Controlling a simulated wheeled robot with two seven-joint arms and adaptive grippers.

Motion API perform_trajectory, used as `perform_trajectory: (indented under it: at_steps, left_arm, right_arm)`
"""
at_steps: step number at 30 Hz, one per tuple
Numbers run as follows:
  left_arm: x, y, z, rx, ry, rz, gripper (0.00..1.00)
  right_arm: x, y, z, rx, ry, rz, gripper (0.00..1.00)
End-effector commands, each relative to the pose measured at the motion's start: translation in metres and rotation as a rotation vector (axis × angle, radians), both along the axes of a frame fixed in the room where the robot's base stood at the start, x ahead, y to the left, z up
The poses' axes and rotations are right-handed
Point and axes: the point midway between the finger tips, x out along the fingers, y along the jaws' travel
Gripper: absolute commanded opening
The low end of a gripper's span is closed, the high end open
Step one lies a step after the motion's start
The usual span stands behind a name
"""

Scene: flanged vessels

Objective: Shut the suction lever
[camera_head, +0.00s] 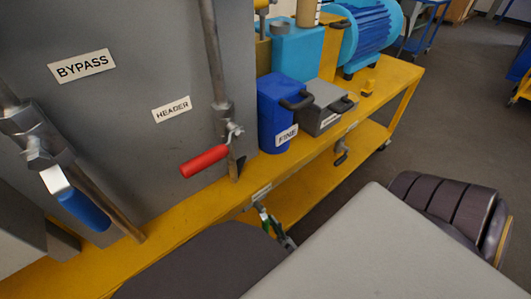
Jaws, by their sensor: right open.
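No readable label says suction. A red-handled lever (204,161) sits on a pipe beside the HEADER label, its handle pointing left. A blue-handled lever (83,208) hangs below the BYPASS label, pointing down right. A small green handle (263,214) shows below a tag on the yellow bench's front edge; the tag is too small to read. My right gripper (276,227) is open, partly visible close to the green handle; I cannot tell whether they touch. Its wrist is hidden behind my own arm and body parts. My left gripper does not show.
The yellow bench (376,98) carries a grey panel (130,35), a blue FINE box (275,118), a grey box (324,112) and a blue motor (371,33). A small valve (341,155) hangs under its front edge. Open floor (462,120) lies to the right.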

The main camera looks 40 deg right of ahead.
Motion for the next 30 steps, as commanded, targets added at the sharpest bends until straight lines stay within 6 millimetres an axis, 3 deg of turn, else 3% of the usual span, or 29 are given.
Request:
perform_trajectory:
  at_steps: [11, 30]
  left_arm:
    - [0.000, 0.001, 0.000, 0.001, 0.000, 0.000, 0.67]
    - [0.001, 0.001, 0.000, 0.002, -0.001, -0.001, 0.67]
  right_arm:
    - [0.000, 0.000, 0.011, -0.001, 0.000, -0.001, 0.44]
    - [-0.001, 0.000, 0.061, 0.000, 0.001, 0.000, 0.44]
